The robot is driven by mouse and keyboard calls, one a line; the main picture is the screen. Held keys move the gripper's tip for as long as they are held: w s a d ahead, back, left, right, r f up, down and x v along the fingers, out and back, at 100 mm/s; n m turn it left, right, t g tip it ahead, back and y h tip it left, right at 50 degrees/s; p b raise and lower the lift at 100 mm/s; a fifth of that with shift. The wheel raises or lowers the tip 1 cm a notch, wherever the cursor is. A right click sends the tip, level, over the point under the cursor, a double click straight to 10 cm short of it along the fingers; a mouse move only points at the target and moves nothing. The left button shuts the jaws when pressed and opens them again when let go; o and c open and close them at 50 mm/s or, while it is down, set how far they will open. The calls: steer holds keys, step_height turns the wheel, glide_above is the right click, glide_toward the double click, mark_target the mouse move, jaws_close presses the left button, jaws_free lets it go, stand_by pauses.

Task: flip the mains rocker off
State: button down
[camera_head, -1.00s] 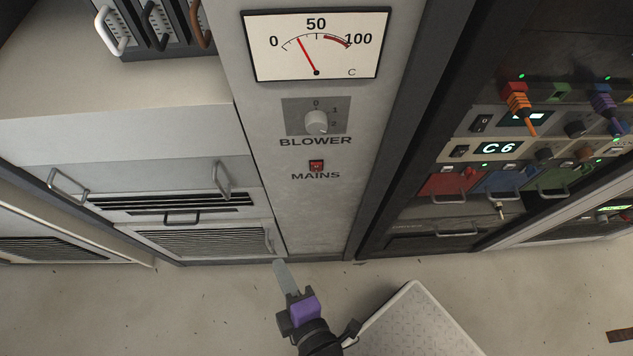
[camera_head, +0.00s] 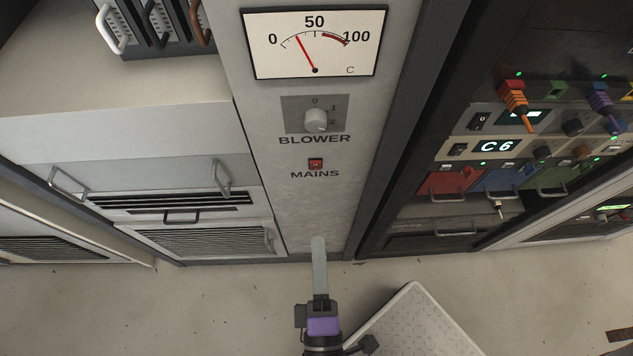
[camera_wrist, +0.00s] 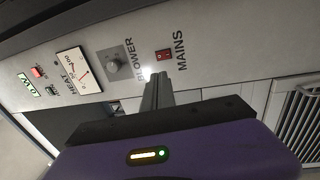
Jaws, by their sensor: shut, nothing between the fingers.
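The mains rocker (camera_head: 316,163) is a small red switch on the grey column panel, just above the printed word MAINS and below the blower knob (camera_head: 316,120). In the wrist view the rocker (camera_wrist: 163,55) shows red, beyond and just right of the fingertips. My gripper (camera_head: 319,243) is shut and empty. Its fingers point up the picture toward the panel, with their tips below the MAINS label in the head view. In the wrist view the shut fingers (camera_wrist: 157,77) appear near the rocker. I cannot tell the exact gap to the panel.
A temperature meter (camera_head: 315,45) sits above the knob. A rack (camera_head: 500,150) with coloured plugs and modules stands on the right. Cabinets with handles and vents (camera_head: 195,240) stand on the left. A light patterned plate (camera_head: 415,320) lies on the floor at lower right.

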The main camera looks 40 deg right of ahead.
steer(key=p, duration=0.3)
glide_toward(314, 165)
steer(key=x, duration=0.5)
steer(key=shift+w+d+r, duration=0.15)
steer(key=shift+w+d, duration=0.4)
steer(key=shift+w, duration=0.2)
